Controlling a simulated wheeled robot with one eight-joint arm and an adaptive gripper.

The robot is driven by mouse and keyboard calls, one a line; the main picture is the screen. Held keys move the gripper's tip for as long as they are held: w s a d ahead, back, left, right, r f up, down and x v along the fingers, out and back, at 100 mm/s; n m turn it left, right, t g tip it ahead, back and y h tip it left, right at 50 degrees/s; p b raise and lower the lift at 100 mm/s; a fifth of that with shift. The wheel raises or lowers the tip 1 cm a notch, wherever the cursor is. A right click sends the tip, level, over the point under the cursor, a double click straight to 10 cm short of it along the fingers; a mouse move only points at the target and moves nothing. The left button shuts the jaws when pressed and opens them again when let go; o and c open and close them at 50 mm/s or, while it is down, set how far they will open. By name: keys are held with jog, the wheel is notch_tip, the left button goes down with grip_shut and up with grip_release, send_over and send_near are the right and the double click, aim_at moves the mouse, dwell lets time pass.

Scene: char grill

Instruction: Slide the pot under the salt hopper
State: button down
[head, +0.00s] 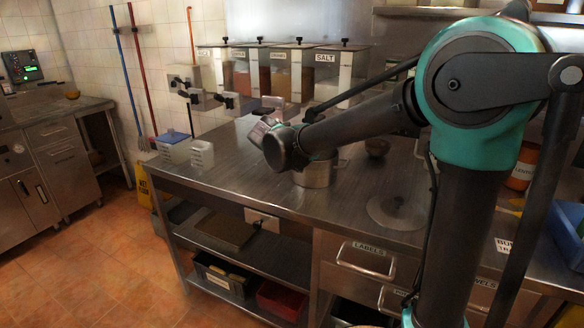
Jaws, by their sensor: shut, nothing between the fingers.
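The metal pot (316,174) stands upright on the steel counter, partly hidden behind the end of my arm. The salt hopper (325,75) is the rightmost of the row of labelled hoppers at the back of the counter, marked SALT. The pot is on the near side of that hopper, out in the open on the counter. My gripper (266,124) is shut and empty, above the counter to the upper left of the pot in the picture. Its fingertips are small and partly hidden by my wrist, and I cannot tell whether it touches anything.
Other hoppers (280,72) stand left of the salt one, with levers and chutes in front. A small clear container (202,154) and a blue-lidded box (173,143) are at the counter's left end. A bowl (377,147) sits right of the pot. The front left counter is clear.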

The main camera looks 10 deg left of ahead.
jog(key=shift+w+d, duration=0.2)
jog(key=shift+w, duration=0.3)
jog(key=shift+w+d, duration=0.15)
jog(key=shift+w, duration=0.3)
jog(key=w+d, duration=0.3)
jog(key=w, duration=0.4)
jog(key=shift+w, duration=0.25)
